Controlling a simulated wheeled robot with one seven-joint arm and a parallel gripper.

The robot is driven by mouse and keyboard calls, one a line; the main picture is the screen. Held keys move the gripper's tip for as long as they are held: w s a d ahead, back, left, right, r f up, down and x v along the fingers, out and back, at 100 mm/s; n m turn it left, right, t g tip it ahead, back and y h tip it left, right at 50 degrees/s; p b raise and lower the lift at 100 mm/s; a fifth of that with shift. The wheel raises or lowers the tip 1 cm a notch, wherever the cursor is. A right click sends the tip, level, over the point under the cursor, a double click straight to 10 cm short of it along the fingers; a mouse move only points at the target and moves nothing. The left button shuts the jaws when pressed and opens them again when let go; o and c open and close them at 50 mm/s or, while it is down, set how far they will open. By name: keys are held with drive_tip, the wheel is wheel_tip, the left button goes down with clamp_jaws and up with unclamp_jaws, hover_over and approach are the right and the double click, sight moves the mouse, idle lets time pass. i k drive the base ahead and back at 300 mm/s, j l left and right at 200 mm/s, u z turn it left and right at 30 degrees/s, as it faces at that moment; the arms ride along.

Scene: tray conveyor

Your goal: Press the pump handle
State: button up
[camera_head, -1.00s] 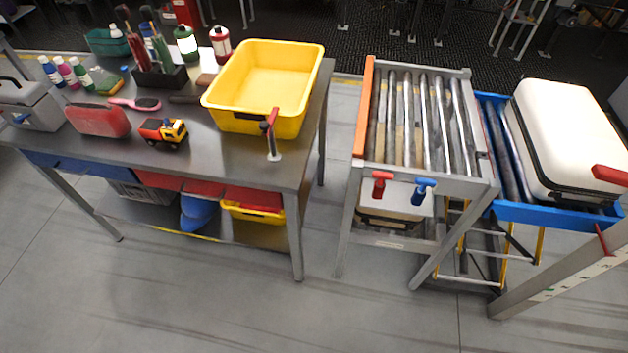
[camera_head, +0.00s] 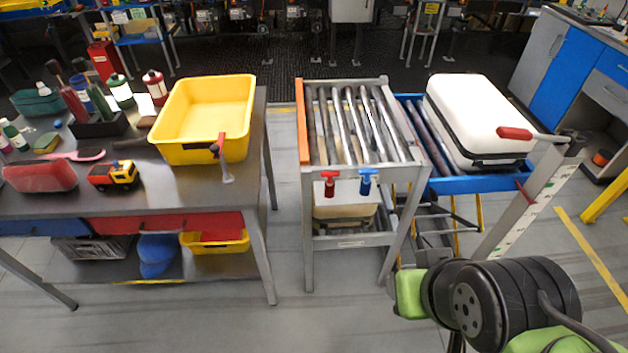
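A lever with a red grip (camera_head: 515,133) sticks out to the left from the top of a grey post (camera_head: 528,205) with a white scale strip. The post stands at the right, beside the blue-framed roller lift (camera_head: 480,183). This lever looks like the pump handle, and its grip stands roughly level. My arm's green and black links show at the lower right, below and in front of the post. My gripper is out of view.
A white case (camera_head: 475,110) lies on the blue-framed lift. A roller conveyor (camera_head: 355,125) with red (camera_head: 330,182) and blue (camera_head: 367,181) T-handles stands left of it. The workbench (camera_head: 190,190) holds a yellow bin (camera_head: 208,150). Floor in front of the conveyor is clear.

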sight(502, 132)
drive_tip(key=z, duration=1.3)
